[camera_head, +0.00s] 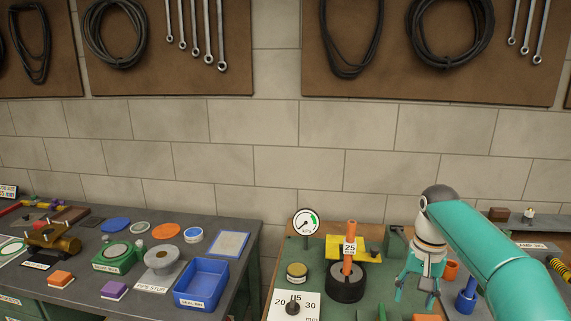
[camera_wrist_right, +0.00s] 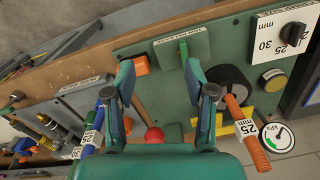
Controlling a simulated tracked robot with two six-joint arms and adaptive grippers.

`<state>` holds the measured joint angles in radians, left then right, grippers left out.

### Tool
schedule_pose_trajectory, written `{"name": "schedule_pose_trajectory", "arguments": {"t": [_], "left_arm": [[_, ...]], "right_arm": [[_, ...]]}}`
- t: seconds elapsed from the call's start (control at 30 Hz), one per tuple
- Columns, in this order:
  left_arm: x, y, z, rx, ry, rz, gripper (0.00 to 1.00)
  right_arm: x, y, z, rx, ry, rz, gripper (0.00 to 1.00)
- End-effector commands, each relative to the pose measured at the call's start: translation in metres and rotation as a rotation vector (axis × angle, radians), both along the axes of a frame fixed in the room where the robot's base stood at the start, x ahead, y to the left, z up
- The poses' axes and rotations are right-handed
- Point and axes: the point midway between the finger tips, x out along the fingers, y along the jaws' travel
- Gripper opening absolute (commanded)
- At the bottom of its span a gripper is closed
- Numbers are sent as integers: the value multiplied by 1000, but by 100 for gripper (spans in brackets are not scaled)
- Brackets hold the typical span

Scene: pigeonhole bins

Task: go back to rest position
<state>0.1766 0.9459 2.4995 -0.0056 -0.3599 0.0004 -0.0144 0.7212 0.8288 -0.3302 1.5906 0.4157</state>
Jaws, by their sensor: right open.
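My right gripper (camera_head: 417,288) hangs pointing down over the green workboard (camera_head: 320,260) at the right of the head view. Its teal fingers are apart. In the right wrist view the gripper (camera_wrist_right: 158,75) shows two spread fingers with nothing held between them. An orange handle (camera_head: 347,262) tagged 25 stands in a black round base (camera_head: 346,284), to the left of the gripper and apart from it. A blue peg (camera_head: 467,296) is to its right. My left gripper is not in view.
A gauge (camera_head: 306,223) and a dial plate (camera_head: 283,304) are on the green board. A brick wall stands behind.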

Motion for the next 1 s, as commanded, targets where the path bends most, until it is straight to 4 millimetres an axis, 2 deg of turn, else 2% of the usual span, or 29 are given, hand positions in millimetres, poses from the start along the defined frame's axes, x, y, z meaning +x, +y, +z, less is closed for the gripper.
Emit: {"name": "schedule_pose_trajectory", "arguments": {"t": [0.27,0.37,0.47,0.53,0.6,0.67,0.7,0.77,0.8,0.9,1.0], "left_arm": [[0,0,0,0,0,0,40],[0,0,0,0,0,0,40],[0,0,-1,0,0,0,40],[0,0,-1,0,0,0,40],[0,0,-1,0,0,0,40],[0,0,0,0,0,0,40],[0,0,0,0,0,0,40],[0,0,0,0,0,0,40],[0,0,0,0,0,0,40],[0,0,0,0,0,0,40],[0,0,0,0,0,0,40]], "right_arm": [[7,23,-79,48,-5,97,55],[5,37,-116,77,-9,136,55],[-4,53,-162,116,-15,178,55],[-19,70,-201,152,-19,208,55],[-41,87,-241,195,-27,232,55],[-64,102,-273,228,-35,247,55],[-82,111,-292,248,-41,253,55],[-111,123,-316,276,-50,255,55],[-132,131,-330,290,-55,256,55],[-184,144,-354,315,-66,246,55],[-228,152,-364,323,-76,237,55]]}}
